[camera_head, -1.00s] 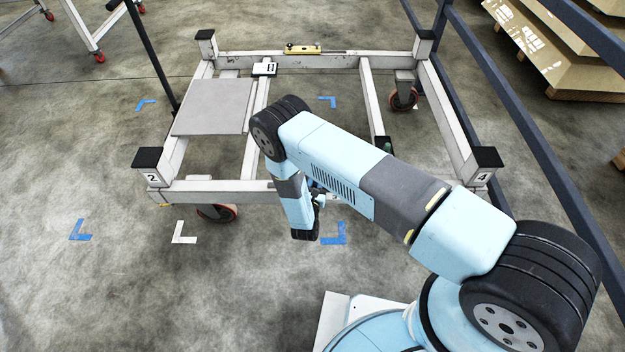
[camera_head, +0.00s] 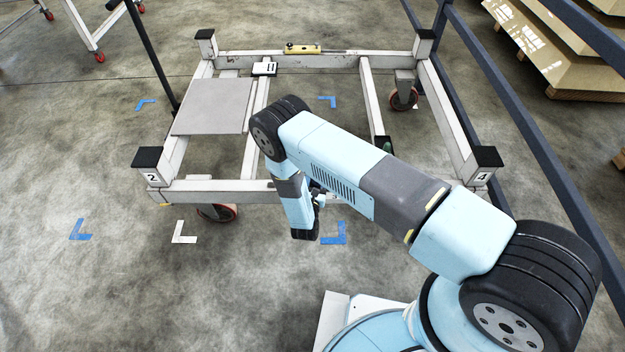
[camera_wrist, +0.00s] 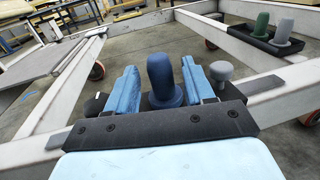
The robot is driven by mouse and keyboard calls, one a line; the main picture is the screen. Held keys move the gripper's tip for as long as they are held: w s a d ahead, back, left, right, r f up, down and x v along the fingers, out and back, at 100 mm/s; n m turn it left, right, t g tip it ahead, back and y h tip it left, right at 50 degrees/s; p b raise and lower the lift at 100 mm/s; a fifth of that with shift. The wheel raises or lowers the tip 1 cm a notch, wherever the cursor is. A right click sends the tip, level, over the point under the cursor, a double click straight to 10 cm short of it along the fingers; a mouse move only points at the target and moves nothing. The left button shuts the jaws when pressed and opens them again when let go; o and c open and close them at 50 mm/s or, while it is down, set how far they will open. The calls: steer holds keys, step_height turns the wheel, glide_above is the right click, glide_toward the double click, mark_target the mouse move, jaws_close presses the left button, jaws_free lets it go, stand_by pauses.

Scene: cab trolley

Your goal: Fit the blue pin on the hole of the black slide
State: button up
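In the wrist view a dark blue pin (camera_wrist: 163,78) with a rounded top stands between the two light blue fingers of my gripper (camera_wrist: 162,90). The fingers are apart, with a narrow gap visible at the pin's left side. The lower part of the pin is hidden behind my gripper's dark front plate. A black tray-like piece (camera_wrist: 246,36) lies on the trolley frame at upper right and may be the black slide; no empty hole can be made out. In the head view my gripper (camera_head: 305,234) hangs by the trolley's front rail, and its fingers are hidden.
A green pin (camera_wrist: 262,24) and a grey-blue pin (camera_wrist: 284,29) stand on the black piece. A grey knob (camera_wrist: 221,72) is just right of my fingers. The white trolley frame (camera_head: 245,190) has black-capped corner posts and a grey panel (camera_head: 213,106). A dark blue railing (camera_head: 520,130) runs along the right.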

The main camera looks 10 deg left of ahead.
steer(key=s, duration=1.3)
steer(key=shift+s+d, duration=0.3)
steer(key=shift+s, duration=0.1)
steer(key=shift+w, duration=0.1)
